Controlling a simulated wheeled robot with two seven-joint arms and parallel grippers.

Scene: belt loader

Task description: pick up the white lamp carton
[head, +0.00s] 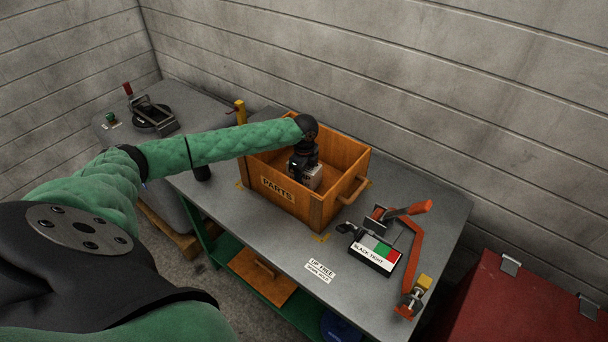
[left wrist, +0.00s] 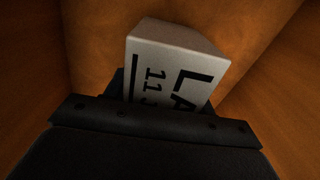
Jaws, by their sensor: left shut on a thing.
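The white lamp carton (head: 313,178) is inside the wooden parts crate (head: 320,212) on the grey bench, mostly hidden by my arm and gripper in the head view. In the left wrist view the carton (left wrist: 178,52) shows its pale top and a printed face with large black letters. My left gripper (head: 305,172) reaches down into the crate from above and is shut on the carton. Its dark body (left wrist: 160,125) covers the carton's lower part in the wrist view. I cannot tell whether the carton touches the crate floor. My right gripper is not in view.
Right of the crate lies a clamp device with an orange lever (head: 405,211) and a slack/tight plate (head: 376,252). A yellow-topped post (head: 240,112) stands behind the crate's left side. A red box (head: 510,305) is at lower right.

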